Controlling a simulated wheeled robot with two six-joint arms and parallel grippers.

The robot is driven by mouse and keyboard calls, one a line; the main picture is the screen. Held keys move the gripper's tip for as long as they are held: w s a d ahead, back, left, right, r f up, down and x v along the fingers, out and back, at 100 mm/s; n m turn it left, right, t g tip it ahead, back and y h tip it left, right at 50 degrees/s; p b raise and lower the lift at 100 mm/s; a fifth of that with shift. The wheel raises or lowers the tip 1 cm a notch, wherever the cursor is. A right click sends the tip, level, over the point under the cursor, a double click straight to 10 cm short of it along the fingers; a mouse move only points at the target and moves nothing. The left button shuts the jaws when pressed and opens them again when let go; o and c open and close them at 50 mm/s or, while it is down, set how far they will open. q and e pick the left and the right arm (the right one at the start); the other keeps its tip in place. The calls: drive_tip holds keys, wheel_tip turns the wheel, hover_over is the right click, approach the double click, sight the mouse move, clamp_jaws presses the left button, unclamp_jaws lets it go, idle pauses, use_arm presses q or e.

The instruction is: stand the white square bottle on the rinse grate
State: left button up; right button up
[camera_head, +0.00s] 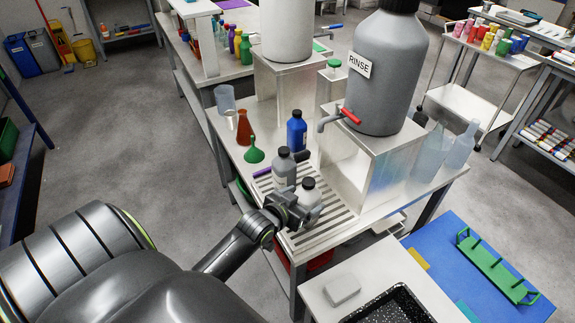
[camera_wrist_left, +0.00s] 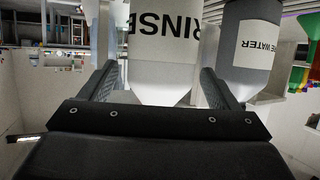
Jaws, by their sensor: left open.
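The white square bottle (camera_head: 309,193) with a dark cap stands upright over the slatted rinse grate (camera_head: 334,221); its foot is partly hidden by my gripper. My left gripper (camera_head: 294,207) is open around the bottle. My right gripper is not in view.
A large grey RINSE tank (camera_head: 384,75) with a red-handled tap sits on a metal stand (camera_head: 365,160) right of the grate. A green funnel (camera_head: 254,152), a blue bottle (camera_head: 297,131) and a brown flask (camera_head: 244,127) stand behind. The front grate slats are clear.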

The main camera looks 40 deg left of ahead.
use_arm(q)
drive_tip(key=v, duration=0.9)
drive_tip(key=shift+s, duration=0.25)
